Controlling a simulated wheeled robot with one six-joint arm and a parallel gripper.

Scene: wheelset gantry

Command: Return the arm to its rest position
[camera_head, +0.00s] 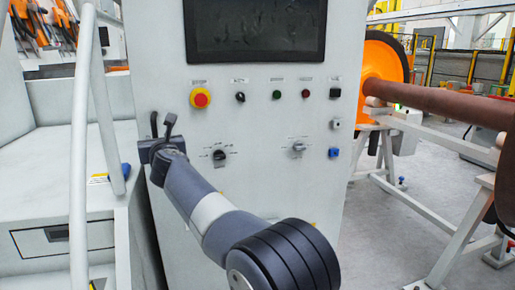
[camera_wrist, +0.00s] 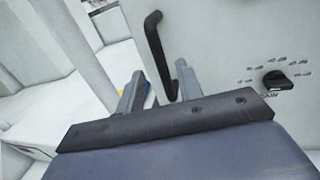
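My gripper (camera_head: 163,132) is in front of the left edge of the grey control cabinet (camera_head: 262,190), left of its selector knobs. In the wrist view its two fingers stand apart with a clear gap, so the gripper (camera_wrist: 160,75) is open. A black bar handle (camera_wrist: 157,52) on the cabinet shows beyond and between the fingertips. I cannot tell how far it is from them. Nothing is held. My arm stretches from the lower middle of the head view up and left to the cabinet.
The panel carries a dark screen (camera_head: 254,30), a red emergency button (camera_head: 200,98) and a rotary knob (camera_head: 219,155), also in the wrist view (camera_wrist: 277,80). A white rail (camera_head: 80,150) stands left. An orange wheel (camera_head: 382,70) with a brown axle (camera_head: 440,100) is right. Floor (camera_head: 375,235) shows between.

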